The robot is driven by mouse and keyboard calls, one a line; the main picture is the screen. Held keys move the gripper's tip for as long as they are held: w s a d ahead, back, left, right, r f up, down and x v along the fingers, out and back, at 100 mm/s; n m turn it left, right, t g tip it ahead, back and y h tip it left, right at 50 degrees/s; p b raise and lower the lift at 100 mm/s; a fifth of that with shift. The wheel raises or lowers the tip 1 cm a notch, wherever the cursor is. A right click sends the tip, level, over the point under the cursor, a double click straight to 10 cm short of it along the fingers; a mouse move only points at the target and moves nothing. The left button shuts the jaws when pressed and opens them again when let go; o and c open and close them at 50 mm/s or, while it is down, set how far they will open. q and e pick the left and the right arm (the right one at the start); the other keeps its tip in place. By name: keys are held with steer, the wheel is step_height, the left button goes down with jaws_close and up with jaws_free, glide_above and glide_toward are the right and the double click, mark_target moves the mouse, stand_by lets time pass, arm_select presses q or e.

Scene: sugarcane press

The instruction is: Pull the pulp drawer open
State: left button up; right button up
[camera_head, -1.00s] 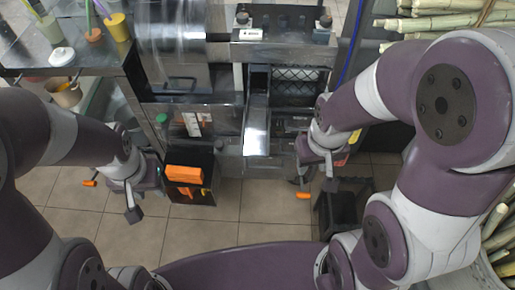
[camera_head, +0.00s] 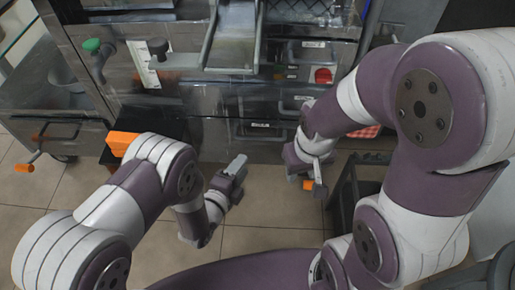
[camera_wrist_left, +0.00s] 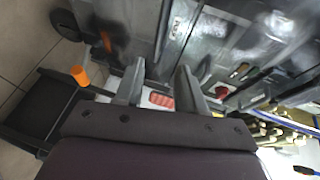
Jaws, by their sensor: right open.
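The press's steel front shows in the head view. Low on it is a front with a small dark label and handle (camera_head: 262,128), which may be the pulp drawer; I cannot read the label. It looks shut. My left gripper (camera_head: 232,178) is in front of and below it, apart from it. In the left wrist view its two fingers (camera_wrist_left: 158,88) stand apart with nothing between them. My right gripper (camera_head: 311,172) is to the right, close before the machine's lower right front, and open, with nothing seen in it.
A steel chute (camera_head: 232,48) comes out above. A red round part (camera_head: 322,76) is at its right. A dark stand (camera_head: 350,195) is beside my right gripper. Tiled floor (camera_head: 270,240) lies open in front.

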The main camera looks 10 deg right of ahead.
arm_select(q)
steer(key=b+x, duration=0.5)
steer(key=x, duration=0.6)
steer(key=shift+w+d+f, duration=0.15)
steer(key=shift+w, duration=0.05)
jaws_close()
